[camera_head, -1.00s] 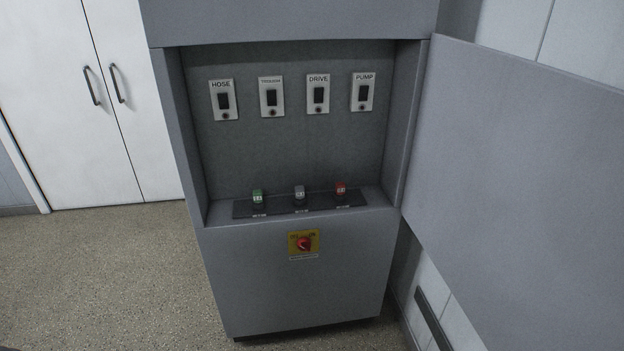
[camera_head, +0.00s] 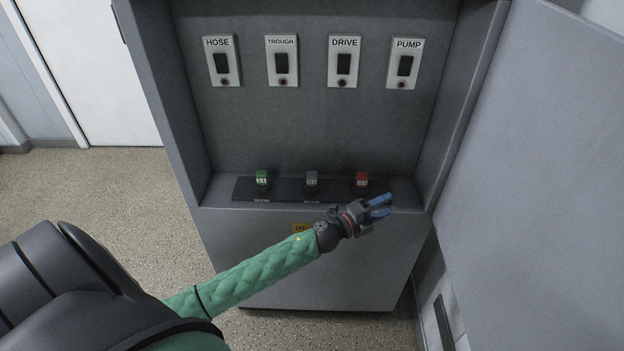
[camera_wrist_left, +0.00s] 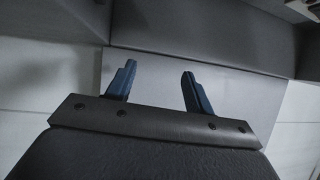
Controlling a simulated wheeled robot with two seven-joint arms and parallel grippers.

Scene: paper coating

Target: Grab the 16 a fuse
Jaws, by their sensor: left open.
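Three fuses stand upright on a dark strip (camera_head: 285,188) on the cabinet's shelf: a green one (camera_head: 262,179) at left, a grey one (camera_head: 312,180) in the middle and a red one (camera_head: 361,181) at right. Their printed ratings are too small to read surely, so I cannot tell which is 16 A. My left gripper (camera_head: 384,205) is open and empty, with blue fingers, in front of the shelf edge just right of the red fuse. In the left wrist view its fingers (camera_wrist_left: 158,76) are apart with nothing between them; no fuse shows there. My right gripper is out of view.
Four switch plates, HOSE (camera_head: 222,62), TROUGH (camera_head: 282,62), DRIVE (camera_head: 343,63) and PUMP (camera_head: 404,63), are on the recess's back wall. The open cabinet door (camera_head: 550,180) blocks the right side. A yellow panel (camera_head: 300,228) is partly hidden behind my left arm.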

